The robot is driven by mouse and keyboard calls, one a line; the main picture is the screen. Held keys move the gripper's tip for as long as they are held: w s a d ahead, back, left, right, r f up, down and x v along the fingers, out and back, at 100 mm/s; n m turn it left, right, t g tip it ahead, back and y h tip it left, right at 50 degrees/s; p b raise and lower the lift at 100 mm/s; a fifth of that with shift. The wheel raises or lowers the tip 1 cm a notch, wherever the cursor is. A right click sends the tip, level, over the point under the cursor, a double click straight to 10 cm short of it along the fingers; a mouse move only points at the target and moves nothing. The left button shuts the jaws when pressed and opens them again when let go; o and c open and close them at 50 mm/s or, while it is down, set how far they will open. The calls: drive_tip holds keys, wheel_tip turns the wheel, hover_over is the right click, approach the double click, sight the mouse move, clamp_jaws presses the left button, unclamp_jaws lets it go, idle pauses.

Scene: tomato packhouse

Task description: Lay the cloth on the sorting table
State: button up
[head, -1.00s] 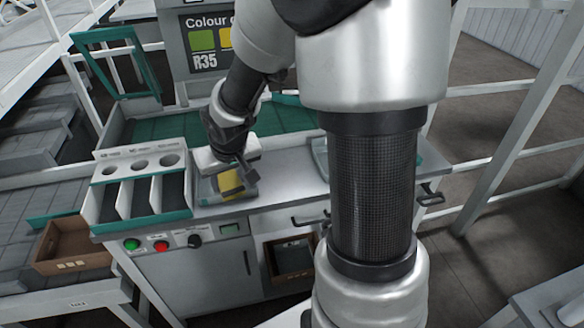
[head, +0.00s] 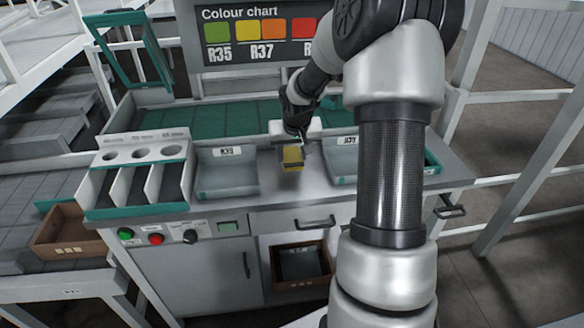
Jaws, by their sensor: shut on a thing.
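My gripper (head: 299,146) is shut on a yellow cloth (head: 292,157), which hangs from it as a small folded piece. The gripper is above the grey top of the sorting table (head: 283,189), between two grey trays. I cannot tell whether the cloth's lower edge touches the table top. My arm hides part of the table's right side.
The left tray (head: 227,180) and the right tray (head: 343,160) stand on either side of the cloth. A rack with dark slots (head: 131,211) is at the table's left end. A colour chart board (head: 262,57) stands behind. Bare table top shows in front of the cloth.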

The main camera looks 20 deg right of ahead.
sight(292, 160)
drive_tip(key=shift+f+b, duration=0.3)
drive_tip(key=shift+f, duration=1.65)
drive_tip(key=shift+f+b, duration=0.3)
drive_tip(key=o, duration=1)
drive_tip(key=shift+r, duration=0.1)
drive_tip(key=shift+o, duration=0.2)
drive_tip(key=shift+a, duration=0.1)
drive_tip(key=shift+r+p, duration=0.35)
drive_tip(key=shift+p, duration=0.05)
drive_tip(key=p+v, duration=0.2)
drive_tip(key=v, duration=0.9)
drive_tip(key=shift+s+r, duration=0.2)
drive_tip(key=shift+r, duration=0.15)
